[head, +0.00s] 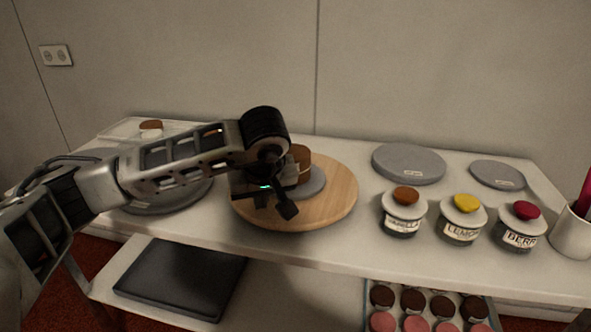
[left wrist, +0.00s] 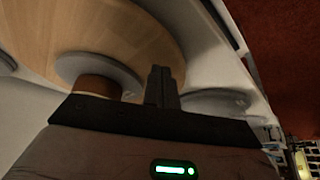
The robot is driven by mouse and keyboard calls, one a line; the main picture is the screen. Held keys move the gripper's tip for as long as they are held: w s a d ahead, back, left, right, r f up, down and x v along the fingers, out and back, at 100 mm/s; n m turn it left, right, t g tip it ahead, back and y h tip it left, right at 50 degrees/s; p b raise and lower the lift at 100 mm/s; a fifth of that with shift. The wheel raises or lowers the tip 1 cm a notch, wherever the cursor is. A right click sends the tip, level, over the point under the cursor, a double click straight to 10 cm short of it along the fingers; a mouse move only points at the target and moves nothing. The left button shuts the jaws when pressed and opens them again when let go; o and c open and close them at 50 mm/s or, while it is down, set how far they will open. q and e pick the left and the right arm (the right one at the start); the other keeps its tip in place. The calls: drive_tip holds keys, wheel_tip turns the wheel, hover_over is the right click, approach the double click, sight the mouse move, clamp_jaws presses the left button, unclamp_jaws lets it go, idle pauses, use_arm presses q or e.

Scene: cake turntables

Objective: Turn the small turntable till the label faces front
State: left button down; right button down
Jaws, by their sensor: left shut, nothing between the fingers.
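A round wooden turntable (head: 335,205) stands in the middle of the table, and it also shows in the left wrist view (left wrist: 130,40). On it sits a small grey disc (head: 315,185) with a brown cake (head: 302,160) on top; my left gripper hides part of both. The grey disc also shows in the left wrist view (left wrist: 90,68). No label on these is readable. My left gripper (head: 287,210) is shut and empty, over the front left of the wooden turntable. I cannot tell whether it touches it. In the left wrist view its fingers (left wrist: 162,85) are together. My right gripper is not in view.
A large grey turntable (head: 165,200) lies left, partly behind my left arm. Two grey discs (head: 408,163) (head: 497,175) lie at the back right. Three labelled jars (head: 402,220) (head: 460,230) (head: 519,236) and a cup (head: 572,236) stand at the right. A dark tray (head: 180,278) is on the shelf below.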

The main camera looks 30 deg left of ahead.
sight(307, 214)
use_arm(q)
drive_tip(key=shift+f, duration=0.1)
idle(0.3)
drive_tip(key=shift+f+b, duration=0.45)
drive_tip(key=shift+d, duration=0.3)
drive_tip(key=shift+w+d, duration=0.2)
drive_tip(key=shift+d, duration=0.85)
drive_tip(key=shift+w+d, duration=0.2)
drive_tip(key=shift+d, duration=0.8)
drive_tip(key=shift+w+d, duration=0.1)
drive_tip(key=shift+d, duration=0.1)
drive_tip(key=shift+w+d, duration=0.55)
drive_tip(key=shift+d, duration=0.4)
drive_tip(key=shift+w+d, duration=0.55)
drive_tip(key=shift+d, duration=0.35)
